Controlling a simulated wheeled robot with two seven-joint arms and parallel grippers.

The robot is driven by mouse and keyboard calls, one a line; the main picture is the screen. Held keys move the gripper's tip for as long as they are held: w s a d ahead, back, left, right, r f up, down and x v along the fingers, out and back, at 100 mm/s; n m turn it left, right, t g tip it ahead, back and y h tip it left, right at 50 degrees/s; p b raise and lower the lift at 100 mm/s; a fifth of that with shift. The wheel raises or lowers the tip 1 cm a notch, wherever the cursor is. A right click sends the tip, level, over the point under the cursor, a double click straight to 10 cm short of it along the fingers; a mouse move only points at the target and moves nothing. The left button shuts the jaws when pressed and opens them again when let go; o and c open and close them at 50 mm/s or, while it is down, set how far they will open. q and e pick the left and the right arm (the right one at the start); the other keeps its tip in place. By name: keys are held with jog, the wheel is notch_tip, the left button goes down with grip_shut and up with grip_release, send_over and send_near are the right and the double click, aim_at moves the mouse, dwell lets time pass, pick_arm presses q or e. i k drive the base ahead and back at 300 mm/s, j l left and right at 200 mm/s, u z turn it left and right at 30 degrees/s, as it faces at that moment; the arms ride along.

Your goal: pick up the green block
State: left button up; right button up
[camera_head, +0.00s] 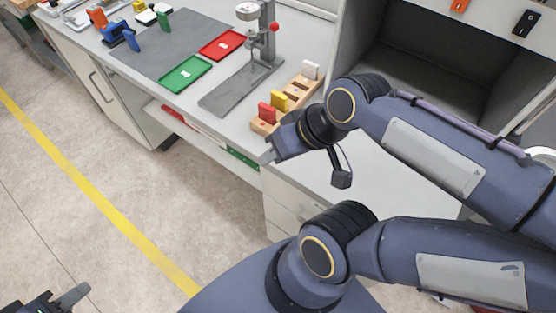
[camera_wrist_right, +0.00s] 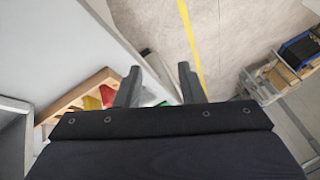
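A small green block (camera_head: 163,20) stands on the bench at the far left of the head view, beside a black and white item. My right gripper (camera_head: 269,152) is near the bench's front edge, beside the wooden rack and well away from the green block. In the right wrist view its two fingers (camera_wrist_right: 159,84) are apart with nothing held between them. A green patch (camera_wrist_right: 148,99) shows behind the fingers there; I cannot tell what it is. My left gripper (camera_head: 72,296) is at the bottom left corner over the floor, partly cut off, with only one finger clear.
The wooden rack (camera_head: 264,127) holds red, yellow and white blocks. A green tray (camera_head: 190,78) and a red tray (camera_head: 225,42) lie near the grey mat (camera_head: 150,55). A press stand (camera_head: 266,40) rises behind the rack. Blue and orange tools (camera_head: 122,30) are at the far left.

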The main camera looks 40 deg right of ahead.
aim_at(162, 17)
jog(key=i+j+z, duration=0.15)
jog(key=z, duration=0.3)
jog(key=i+j+z, duration=0.2)
jog(key=z, duration=0.25)
jog(key=i+j+z, duration=0.1)
jog(key=i+j, duration=0.25)
jog(key=j, duration=0.3)
jog(key=i+j+z, duration=0.25)
jog(key=j, duration=0.4)
jog(key=i+j, duration=0.25)
jog(key=i+j+z, duration=0.15)
jog(key=j, duration=0.25)
jog(key=i+j, duration=0.25)
jog(key=j, duration=0.15)
jog(key=i+j, duration=0.55)
jog(key=j, duration=0.25)
